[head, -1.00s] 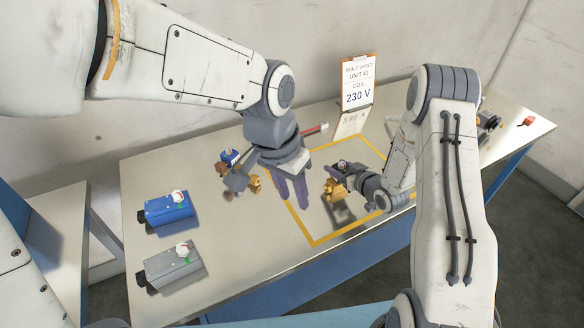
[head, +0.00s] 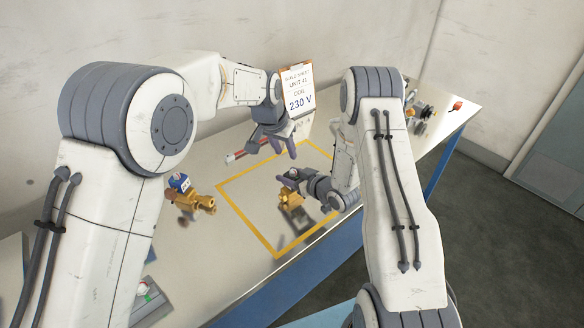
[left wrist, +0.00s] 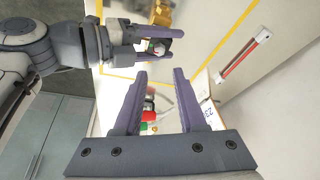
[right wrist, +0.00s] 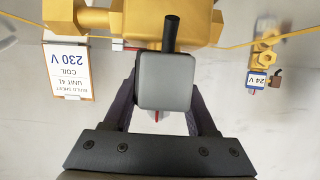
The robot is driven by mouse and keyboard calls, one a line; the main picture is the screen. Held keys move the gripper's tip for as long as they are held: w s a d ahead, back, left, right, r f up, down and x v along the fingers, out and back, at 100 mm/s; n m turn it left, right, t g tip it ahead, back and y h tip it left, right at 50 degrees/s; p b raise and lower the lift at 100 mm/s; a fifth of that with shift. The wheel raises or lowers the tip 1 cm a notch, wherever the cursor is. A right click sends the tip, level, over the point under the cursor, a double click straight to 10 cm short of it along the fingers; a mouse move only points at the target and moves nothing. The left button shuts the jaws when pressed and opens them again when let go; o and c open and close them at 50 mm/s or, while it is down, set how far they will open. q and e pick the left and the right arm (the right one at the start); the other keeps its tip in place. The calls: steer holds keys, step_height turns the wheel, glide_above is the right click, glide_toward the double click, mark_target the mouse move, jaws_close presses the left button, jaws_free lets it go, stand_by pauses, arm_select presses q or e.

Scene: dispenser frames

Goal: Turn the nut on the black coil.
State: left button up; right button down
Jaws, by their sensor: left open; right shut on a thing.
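The brass valve (head: 291,199) is inside the yellow-outlined square, with a dark coil on it. My right gripper (head: 296,177) is shut on this coil from the right. My left gripper (head: 282,147) is open and empty behind the valve, apart from the coil.
A second brass valve with a blue 24 V coil (head: 180,183) stands left of the square. A red and white rod (head: 245,151) lies behind. The build sheet (head: 298,90) reads 230 V. Other parts (head: 419,111) and a red piece (head: 456,105) lie at the far right.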

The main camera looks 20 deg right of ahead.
mark_target(292, 171)
arm_select(q)
steer(key=x, duration=1)
steer(key=shift+w+d+f, duration=0.1)
steer(key=shift+f, duration=0.1)
jaws_close()
